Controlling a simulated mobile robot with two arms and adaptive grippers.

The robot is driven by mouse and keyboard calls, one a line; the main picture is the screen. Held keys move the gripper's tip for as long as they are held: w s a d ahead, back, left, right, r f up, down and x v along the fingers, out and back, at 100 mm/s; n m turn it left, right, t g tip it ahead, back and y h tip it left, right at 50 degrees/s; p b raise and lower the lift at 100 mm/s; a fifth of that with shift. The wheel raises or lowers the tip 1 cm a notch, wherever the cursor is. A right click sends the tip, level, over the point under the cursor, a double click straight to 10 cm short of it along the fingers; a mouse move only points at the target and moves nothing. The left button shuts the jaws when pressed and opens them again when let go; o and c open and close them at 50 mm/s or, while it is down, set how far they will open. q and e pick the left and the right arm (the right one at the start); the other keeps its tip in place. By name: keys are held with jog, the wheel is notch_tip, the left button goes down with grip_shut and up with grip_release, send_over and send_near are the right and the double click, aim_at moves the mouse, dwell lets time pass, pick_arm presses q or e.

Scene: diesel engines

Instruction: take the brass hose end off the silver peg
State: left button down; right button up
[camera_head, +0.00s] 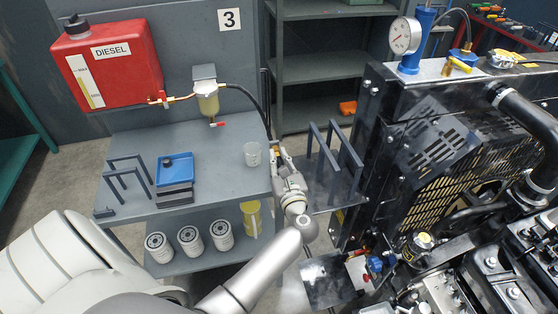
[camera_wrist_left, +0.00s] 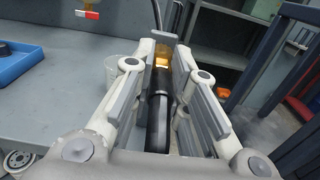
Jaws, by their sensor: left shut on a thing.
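My left gripper (camera_head: 279,158) is at the right edge of the grey bench, with its fingers pointing toward the back. In the left wrist view, my left gripper (camera_wrist_left: 166,62) is shut on the hose end, its fingers on both sides. The brass hose end (camera_wrist_left: 161,61) shows as a small golden piece between the fingertips. A black hose (camera_wrist_left: 160,115) runs from it back toward the wrist. The silver peg cannot be made out clearly, so I cannot tell whether the hose end is on it. My right gripper is not in view.
A clear beaker (camera_head: 252,153) stands on the bench (camera_head: 222,183) just left of the gripper; it also shows in the left wrist view (camera_wrist_left: 113,72). A blue tray (camera_head: 175,168) lies further left. Grey uprights (camera_head: 333,148) and the engine (camera_head: 440,165) are close on the right.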

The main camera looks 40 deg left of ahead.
pick_arm(q)
jog(key=v, duration=0.6)
jog(key=shift+b, duration=0.4)
